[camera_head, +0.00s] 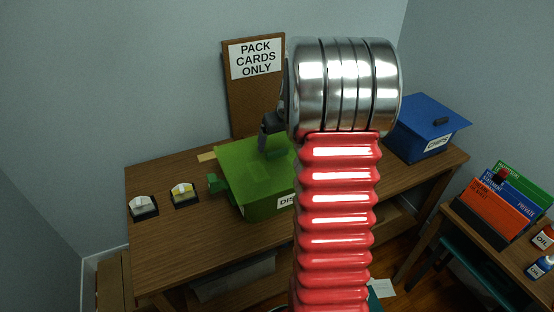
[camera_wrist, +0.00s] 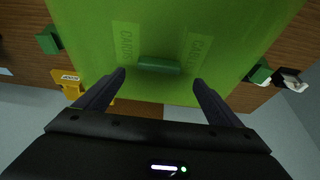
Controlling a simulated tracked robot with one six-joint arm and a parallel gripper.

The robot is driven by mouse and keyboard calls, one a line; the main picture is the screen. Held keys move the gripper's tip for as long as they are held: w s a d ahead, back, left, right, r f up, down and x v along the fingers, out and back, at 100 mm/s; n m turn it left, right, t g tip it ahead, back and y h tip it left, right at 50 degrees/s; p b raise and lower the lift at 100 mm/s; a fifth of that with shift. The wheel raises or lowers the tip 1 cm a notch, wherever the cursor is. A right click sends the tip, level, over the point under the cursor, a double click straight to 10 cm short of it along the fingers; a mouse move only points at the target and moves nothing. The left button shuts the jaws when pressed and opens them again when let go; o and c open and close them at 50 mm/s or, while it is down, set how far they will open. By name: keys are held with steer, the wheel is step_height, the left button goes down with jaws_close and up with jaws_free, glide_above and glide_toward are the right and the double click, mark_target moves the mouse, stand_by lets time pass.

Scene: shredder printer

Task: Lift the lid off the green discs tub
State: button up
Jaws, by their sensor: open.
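The green discs tub (camera_head: 262,203) stands on the wooden table in the head view, its label partly hidden behind my red arm. Its green lid (camera_head: 250,158) is on, with green side pieces sticking out. In the wrist view the lid (camera_wrist: 100,30) fills the upper middle, with a darker green bar handle (camera_wrist: 160,66) and two lighter lettered strips. My gripper (camera_wrist: 159,80) is open, its dark fingers pointing at the lid on either side of the handle, apparently without gripping it. In the head view my gripper (camera_head: 268,132) is above the lid, partly hidden by my arm.
A blue lidded box (camera_head: 425,130) stands at the table's right end. A board (camera_head: 253,98) reading "PACK CARDS ONLY" stands behind the tub. Two small black trays (camera_head: 143,207) (camera_head: 184,194) sit at left. A folder rack (camera_head: 505,200) and oil bottles (camera_head: 541,266) are on a side table.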

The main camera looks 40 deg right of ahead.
mark_target(278, 151)
steer(key=shift+f, duration=0.1)
steer(key=x, duration=0.3)
steer(key=shift+s+d+f, duration=0.1)
steer(key=shift+s+f, duration=0.05)
steer(key=shift+f, duration=0.3)
steer(key=shift+w+d+f, duration=0.1)
steer(key=shift+w+f, duration=0.15)
steer(key=shift+f, duration=0.35)
steer(key=shift+c, duration=0.3)
steer(key=c, duration=1.1)
